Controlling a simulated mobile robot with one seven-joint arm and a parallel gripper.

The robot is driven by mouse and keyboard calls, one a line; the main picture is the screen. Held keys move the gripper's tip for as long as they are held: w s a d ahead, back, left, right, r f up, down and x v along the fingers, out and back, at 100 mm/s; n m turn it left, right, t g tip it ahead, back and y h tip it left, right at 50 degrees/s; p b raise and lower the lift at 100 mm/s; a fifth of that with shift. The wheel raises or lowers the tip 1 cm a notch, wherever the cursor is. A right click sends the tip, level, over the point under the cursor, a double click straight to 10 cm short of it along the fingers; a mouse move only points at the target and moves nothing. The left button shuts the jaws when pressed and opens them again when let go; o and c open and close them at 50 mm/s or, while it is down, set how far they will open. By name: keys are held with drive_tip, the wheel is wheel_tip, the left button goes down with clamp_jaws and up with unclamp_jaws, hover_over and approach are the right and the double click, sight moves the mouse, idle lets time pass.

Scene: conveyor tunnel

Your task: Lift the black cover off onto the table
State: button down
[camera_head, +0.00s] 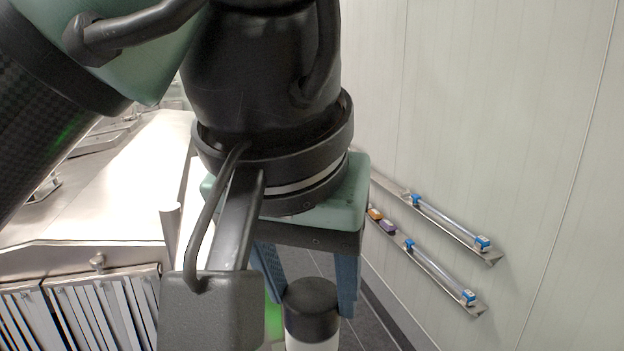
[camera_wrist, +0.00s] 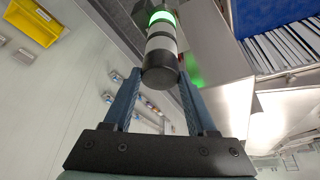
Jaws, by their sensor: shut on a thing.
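The black cover (camera_head: 311,312) is a short round cap at the end of an upright light column. A white section of the column (camera_head: 312,346) shows directly below it, with no gap that I can see. My gripper (camera_head: 310,298) comes from above, its two blue fingers shut on the cover's sides. In the wrist view the cover (camera_wrist: 160,72) sits between the fingertips (camera_wrist: 159,76), and the column beyond has white and black bands and a lit green ring (camera_wrist: 162,18). A flat steel top (camera_head: 110,190), which may be the table, lies to the left.
A slatted strip curtain (camera_head: 100,310) hangs under the steel top's front edge. On the right wall (camera_head: 500,120), slanted ledges hold blue-ended tubes (camera_head: 440,272) and small coloured items. A yellow bin (camera_wrist: 34,20) shows in the wrist view. Dark floor (camera_head: 365,330) lies between.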

drive_tip(key=shift+r, duration=0.2)
drive_tip(key=shift+r, duration=1.25)
drive_tip(key=shift+s, duration=0.1)
